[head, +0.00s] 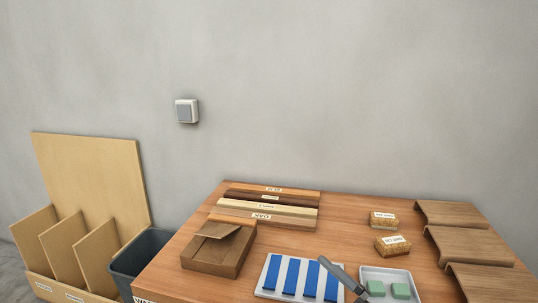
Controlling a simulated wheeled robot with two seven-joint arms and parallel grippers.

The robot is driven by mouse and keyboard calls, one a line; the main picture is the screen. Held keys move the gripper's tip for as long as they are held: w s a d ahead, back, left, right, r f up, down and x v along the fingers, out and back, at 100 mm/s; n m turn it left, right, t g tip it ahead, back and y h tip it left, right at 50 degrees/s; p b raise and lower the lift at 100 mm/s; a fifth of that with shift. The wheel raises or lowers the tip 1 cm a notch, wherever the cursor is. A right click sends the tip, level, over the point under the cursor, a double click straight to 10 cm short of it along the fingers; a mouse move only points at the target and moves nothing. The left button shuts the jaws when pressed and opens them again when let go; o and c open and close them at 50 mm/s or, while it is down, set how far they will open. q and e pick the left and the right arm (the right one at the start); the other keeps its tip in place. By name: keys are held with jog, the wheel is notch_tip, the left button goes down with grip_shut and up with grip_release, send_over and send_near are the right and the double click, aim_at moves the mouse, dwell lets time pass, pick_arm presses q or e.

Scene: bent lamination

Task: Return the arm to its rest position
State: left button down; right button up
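A bin (135,262) and panel rack (75,287) stand left.

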jog(key=s+d+f+m+g+h, duration=0.2)
jog(key=s+f+m+h, duration=0.3)
jog(key=f+m, duration=0.3)
jog(key=s+d+f+m+g+h+b, duration=0.1)
jog(key=s+d+f+m+h, duration=0.4)
jog(key=f, duration=0.8)
jog(key=s+m+g+h, duration=0.1)
jog(key=s+m, duration=0.2)
jog(key=shift+s+f+m+g, duration=0.2)
jog(key=shift+s+m+g, duration=0.1)
jog(key=shift+g, duration=0.1)
